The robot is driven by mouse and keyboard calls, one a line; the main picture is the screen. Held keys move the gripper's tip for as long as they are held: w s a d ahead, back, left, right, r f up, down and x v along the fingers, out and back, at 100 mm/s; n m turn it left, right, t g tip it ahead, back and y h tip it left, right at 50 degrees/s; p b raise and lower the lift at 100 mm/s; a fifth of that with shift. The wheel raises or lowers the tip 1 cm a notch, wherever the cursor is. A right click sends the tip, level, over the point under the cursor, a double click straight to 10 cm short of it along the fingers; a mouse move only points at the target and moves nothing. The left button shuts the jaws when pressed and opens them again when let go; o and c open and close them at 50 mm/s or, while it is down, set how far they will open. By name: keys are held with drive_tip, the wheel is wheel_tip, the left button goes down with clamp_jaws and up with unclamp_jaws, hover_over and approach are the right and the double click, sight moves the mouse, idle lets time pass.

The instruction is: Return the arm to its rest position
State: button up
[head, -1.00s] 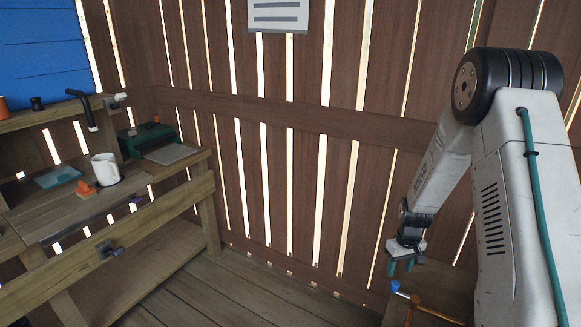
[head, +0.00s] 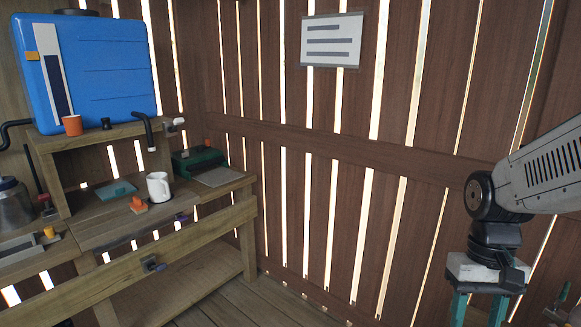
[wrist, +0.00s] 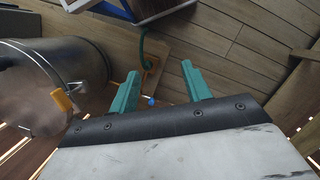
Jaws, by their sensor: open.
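My gripper (head: 480,306) hangs pointing down at the right edge of the head view, at the end of my grey arm. In the wrist view its two green fingers (wrist: 160,92) stand apart with nothing held between them. Beyond the fingers are a wooden surface and a small blue-tipped item; they do not touch it as far as I can tell.
A wooden workbench (head: 215,217) on the left carries a white mug (head: 158,186), an orange block and a green box (head: 198,162). A blue tank (head: 95,70) stands on its shelf. A metal bin (wrist: 50,85) with a yellow tab is left in the wrist view. Plank walls enclose the space.

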drive_tip(key=s+a+r+n+t, duration=0.1)
drive_tip(key=s+a+r+t, duration=0.3)
drive_tip(key=s+r, duration=0.4)
drive_tip(key=shift+s+a+r+n, duration=0.15)
drive_tip(key=shift+s+a+n, duration=0.2)
drive_tip(key=shift+s, duration=0.35)
